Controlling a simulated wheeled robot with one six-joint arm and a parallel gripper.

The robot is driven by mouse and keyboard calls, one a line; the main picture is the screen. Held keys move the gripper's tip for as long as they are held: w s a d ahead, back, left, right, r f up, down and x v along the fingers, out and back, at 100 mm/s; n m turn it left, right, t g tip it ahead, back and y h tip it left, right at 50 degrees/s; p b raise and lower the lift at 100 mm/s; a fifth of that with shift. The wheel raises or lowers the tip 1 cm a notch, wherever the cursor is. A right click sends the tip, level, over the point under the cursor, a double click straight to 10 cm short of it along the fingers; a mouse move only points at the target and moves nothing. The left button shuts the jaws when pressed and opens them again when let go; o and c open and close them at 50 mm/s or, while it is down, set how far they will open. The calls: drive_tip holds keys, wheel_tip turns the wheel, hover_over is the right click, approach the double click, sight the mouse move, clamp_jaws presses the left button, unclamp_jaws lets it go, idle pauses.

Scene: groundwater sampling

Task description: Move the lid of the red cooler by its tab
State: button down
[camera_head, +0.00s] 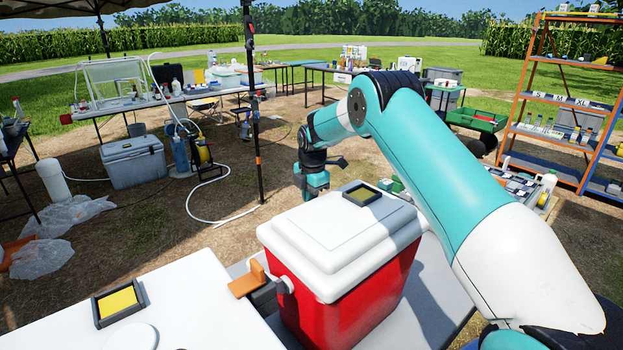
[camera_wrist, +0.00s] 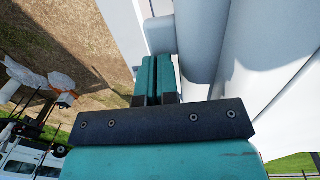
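The red cooler (camera_head: 339,306) stands in the foreground of the head view, with its thick white lid (camera_head: 318,243) seated on top. My gripper (camera_head: 312,194) is low at the cooler's far side, partly hidden behind the lid. In the wrist view its two teal fingers (camera_wrist: 157,72) are close together, with only a thin dark line between them. A small pale block that looks like the lid's tab (camera_wrist: 160,34) is right at the fingertips, beside large white surfaces. I cannot tell whether the fingers touch it, and I see nothing between them.
A white surface with a similar yellow pad (camera_head: 119,302) is at lower left. An orange block (camera_head: 248,280) sits beside the cooler. A canopy pole (camera_head: 254,120) stands behind. Open dirt lies beyond.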

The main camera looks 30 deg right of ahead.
drive_tip(key=shift+s+a+f, duration=0.1)
drive_tip(key=shift+s+f, duration=0.1)
drive_tip(key=shift+f, duration=0.35)
drive_tip(key=shift+r, duration=0.1)
drive_tip(key=shift+r+p, duration=0.3)
drive_tip(key=shift+r, duration=0.1)
wheel_tip(320, 180, up, 14)
drive_tip(key=b, duration=0.1)
drive_tip(key=s+a+r+m, duration=0.3)
drive_tip(key=s+a+r, duration=0.1)
drive_tip(key=s+a, duration=0.35)
drive_tip(key=s+a+m+y, duration=0.1)
drive_tip(key=s+a+m, duration=0.2)
drive_tip(key=s, duration=0.8)
drive_tip(key=s+a+f+m+y+b, duration=0.1)
drive_tip(key=s+a+m, duration=0.2)
drive_tip(key=s, duration=0.9)
drive_tip(key=s+a+m+g+y, duration=0.1)
drive_tip(key=s+a+m, duration=0.3)
drive_tip(key=s+a, duration=0.4)
drive_tip(key=s+y, duration=0.1)
drive_tip(key=s, duration=0.3)
drive_tip(key=shift+s+f+b, duration=0.15)
drive_tip(key=shift+s+b, duration=0.05)
drive_tip(key=shift+b, duration=0.15)
